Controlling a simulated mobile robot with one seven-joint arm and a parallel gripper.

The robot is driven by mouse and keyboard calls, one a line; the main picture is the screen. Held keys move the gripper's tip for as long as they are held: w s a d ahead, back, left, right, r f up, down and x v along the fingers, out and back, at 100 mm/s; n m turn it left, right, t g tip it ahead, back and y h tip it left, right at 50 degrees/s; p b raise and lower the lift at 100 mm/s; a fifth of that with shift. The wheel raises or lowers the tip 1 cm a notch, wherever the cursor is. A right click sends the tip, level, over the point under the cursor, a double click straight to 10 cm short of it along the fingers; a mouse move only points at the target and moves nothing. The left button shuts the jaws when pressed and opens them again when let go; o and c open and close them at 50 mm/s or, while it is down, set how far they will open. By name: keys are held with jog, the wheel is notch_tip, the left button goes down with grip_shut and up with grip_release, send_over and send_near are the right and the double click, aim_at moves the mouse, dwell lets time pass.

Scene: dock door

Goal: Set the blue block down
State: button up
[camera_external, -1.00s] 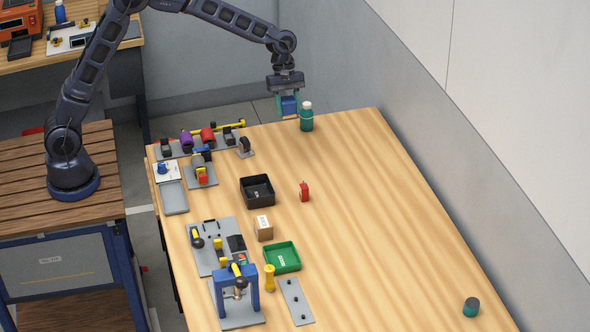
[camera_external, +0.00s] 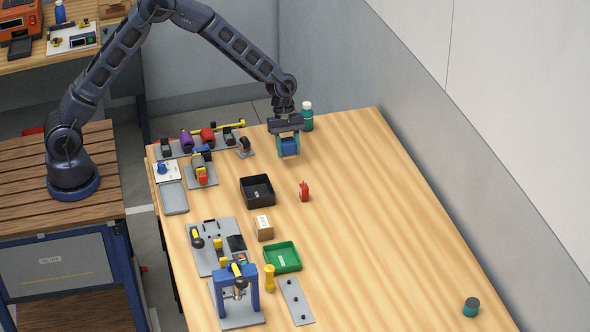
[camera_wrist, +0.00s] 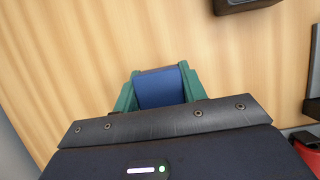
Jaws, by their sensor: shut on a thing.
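The blue block (camera_external: 289,146) is held between the teal fingers of my gripper (camera_external: 288,150), near the far end of the wooden table (camera_external: 360,190). In the wrist view the blue block (camera_wrist: 160,88) sits between the two green-teal fingers (camera_wrist: 160,95), with wood grain behind it. My gripper is shut on the block and points down. Whether the block touches the tabletop or hangs just above it, I cannot tell. The block's lower part is partly hidden by the fingers.
A teal bottle with a white cap (camera_external: 307,118) stands close behind my gripper. A black bin (camera_external: 257,191) and a red object (camera_external: 304,191) are nearer. Tool holders (camera_external: 205,142) line the left edge. The table's right side is mostly clear.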

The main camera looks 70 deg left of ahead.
aim_at(288, 157)
jog(key=shift+f, duration=2)
jog(key=shift+f, duration=0.1)
jog(key=o, duration=1)
